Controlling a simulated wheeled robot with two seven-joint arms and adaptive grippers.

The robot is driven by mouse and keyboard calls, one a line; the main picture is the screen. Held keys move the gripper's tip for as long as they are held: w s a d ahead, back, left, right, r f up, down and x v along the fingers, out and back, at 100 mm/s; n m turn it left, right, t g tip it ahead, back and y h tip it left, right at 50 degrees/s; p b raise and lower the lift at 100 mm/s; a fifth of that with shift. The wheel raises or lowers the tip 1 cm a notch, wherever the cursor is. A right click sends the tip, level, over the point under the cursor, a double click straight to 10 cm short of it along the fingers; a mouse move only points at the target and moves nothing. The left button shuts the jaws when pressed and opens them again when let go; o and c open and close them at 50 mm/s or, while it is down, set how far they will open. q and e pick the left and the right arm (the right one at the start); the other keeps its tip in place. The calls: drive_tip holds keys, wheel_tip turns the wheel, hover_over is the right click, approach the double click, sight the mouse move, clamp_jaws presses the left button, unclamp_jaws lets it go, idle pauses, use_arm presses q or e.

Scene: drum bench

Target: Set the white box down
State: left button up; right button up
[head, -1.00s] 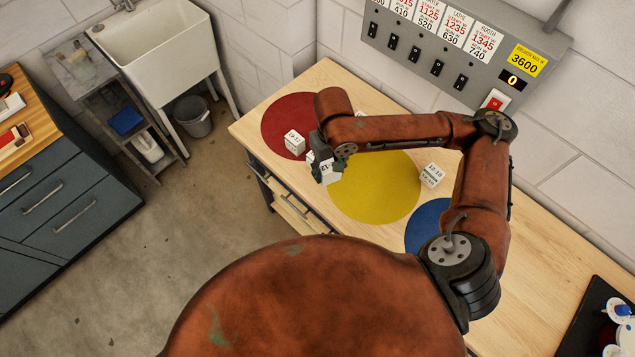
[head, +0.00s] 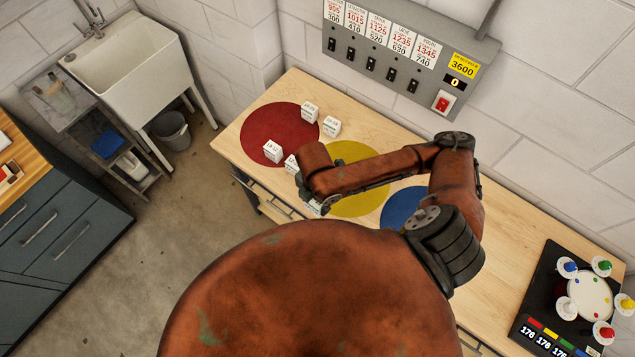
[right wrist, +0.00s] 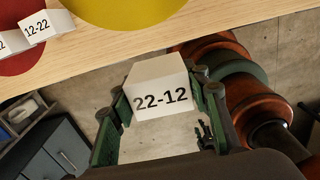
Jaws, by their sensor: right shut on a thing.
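My right gripper (right wrist: 158,88) is shut on a white box (right wrist: 162,98) marked 22-12, with a finger on either side. In the right wrist view the box shows against the floor, just short of the bench edge. In the head view my forearm hides most of the gripper, and only a sliver of white shows near the bench's front edge. The wooden bench (head: 240,146) carries a red disc (head: 270,128), a yellow disc (head: 352,150) and a blue disc (head: 398,208). My left gripper is out of view.
White boxes stand on the bench: one (head: 273,151) on the red disc, one (head: 291,165) beside my arm, and two (head: 310,112) (head: 330,126) behind. A black board with coloured pieces (head: 545,300) lies at the right. A switch panel (head: 400,50) hangs on the wall.

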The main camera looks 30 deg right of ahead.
drive_tip(key=shift+w+f+b, duration=0.1)
drive_tip(key=shift+f+b, duration=0.05)
drive_tip(key=shift+b, duration=0.15)
drive_tip(key=w+d+f+b, duration=0.1)
drive_tip(key=w+d+f, duration=0.1)
drive_tip(key=w+f, duration=0.1)
drive_tip(key=w+d+f+b, duration=0.2)
drive_tip(key=w, duration=0.2)
drive_tip(key=w+d+f+b, duration=0.1)
drive_tip(key=w+d+f, duration=0.2)
drive_tip(key=shift+w+f, duration=0.3)
drive_tip(key=shift+w, duration=0.05)
drive_tip(key=shift+w+d+f, duration=0.3)
drive_tip(key=shift+w+f, duration=0.1)
drive_tip(key=shift+f, duration=0.25)
wheel_tip(320, 180, down, 2)
drive_tip(key=shift+f, duration=0.2)
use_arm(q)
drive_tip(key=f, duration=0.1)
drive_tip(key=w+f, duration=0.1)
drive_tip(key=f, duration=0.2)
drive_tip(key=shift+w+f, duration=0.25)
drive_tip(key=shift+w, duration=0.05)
use_arm(e)
drive_tip(key=shift+f, duration=0.2)
